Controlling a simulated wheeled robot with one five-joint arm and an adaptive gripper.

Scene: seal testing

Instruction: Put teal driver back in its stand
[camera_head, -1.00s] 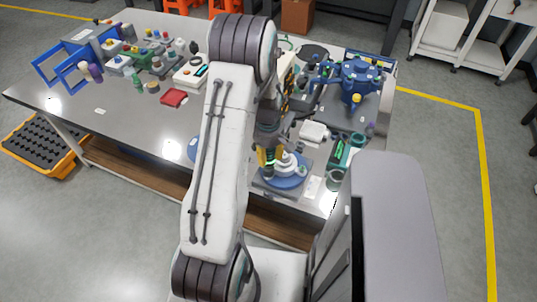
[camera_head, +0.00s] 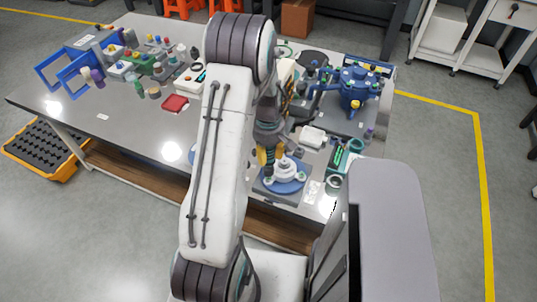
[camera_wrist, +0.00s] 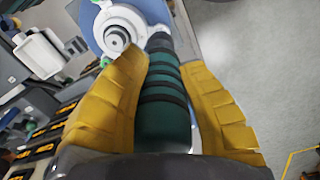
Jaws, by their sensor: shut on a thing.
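The teal driver (camera_wrist: 160,115), with dark bands round its handle, is between the yellow fingers of my gripper (camera_wrist: 166,65) in the wrist view. My gripper is shut on it. In the head view, my gripper (camera_head: 265,157) is beside a white flanged fixture (camera_head: 285,171) on a round blue base, above the front part of the table. The fixture also shows beyond the fingers in the wrist view (camera_wrist: 117,35). I cannot tell for sure which thing is the driver's stand; a teal ring-shaped holder (camera_head: 334,182) is at the table's right front edge.
A blue multi-armed device (camera_head: 358,90) stands at the back right. A white box-shaped part (camera_head: 312,136) and a green-and-black item (camera_head: 338,156) lie near the fixture.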

